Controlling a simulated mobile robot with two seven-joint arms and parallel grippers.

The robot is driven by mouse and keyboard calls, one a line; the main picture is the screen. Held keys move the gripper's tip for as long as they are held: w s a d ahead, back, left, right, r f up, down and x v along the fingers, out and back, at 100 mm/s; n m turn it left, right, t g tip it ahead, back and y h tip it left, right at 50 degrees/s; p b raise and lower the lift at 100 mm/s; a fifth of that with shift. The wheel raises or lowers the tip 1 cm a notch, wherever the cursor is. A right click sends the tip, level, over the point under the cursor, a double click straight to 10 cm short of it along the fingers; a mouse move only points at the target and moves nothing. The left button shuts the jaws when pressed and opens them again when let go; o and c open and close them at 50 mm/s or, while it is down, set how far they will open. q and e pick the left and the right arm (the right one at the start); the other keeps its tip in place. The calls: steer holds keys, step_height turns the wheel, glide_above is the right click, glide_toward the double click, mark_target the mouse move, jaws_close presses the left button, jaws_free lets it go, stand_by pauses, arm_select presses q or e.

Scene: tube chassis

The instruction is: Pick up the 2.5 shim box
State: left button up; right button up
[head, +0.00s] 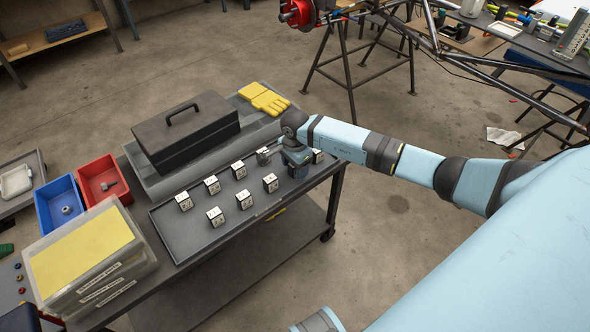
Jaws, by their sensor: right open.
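Several small white-and-dark shim boxes stand in two rows on a dark tray (178,238) on the cart. The back row includes boxes (184,202), (212,185) and (239,170). The front row includes boxes (215,216), (244,200) and (270,184). Their labels are too small to read, so I cannot tell which is the 2.5 shim box. My right gripper (297,171) is open over the right end of the tray, pointing down. It hides what lies directly beneath it. Another box (318,156) shows just right of it. My left gripper is not in view.
A black toolbox (186,135) and yellow gloves (264,99) lie behind the tray. Blue (60,208) and red (103,181) bins and a yellow-topped clear container (85,250) stand left. A tube chassis stands at the upper right. Open floor lies right of the cart.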

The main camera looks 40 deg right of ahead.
steer(key=shift+f, duration=0.6)
steer(key=c, duration=1)
steer(key=shift+r, duration=0.15)
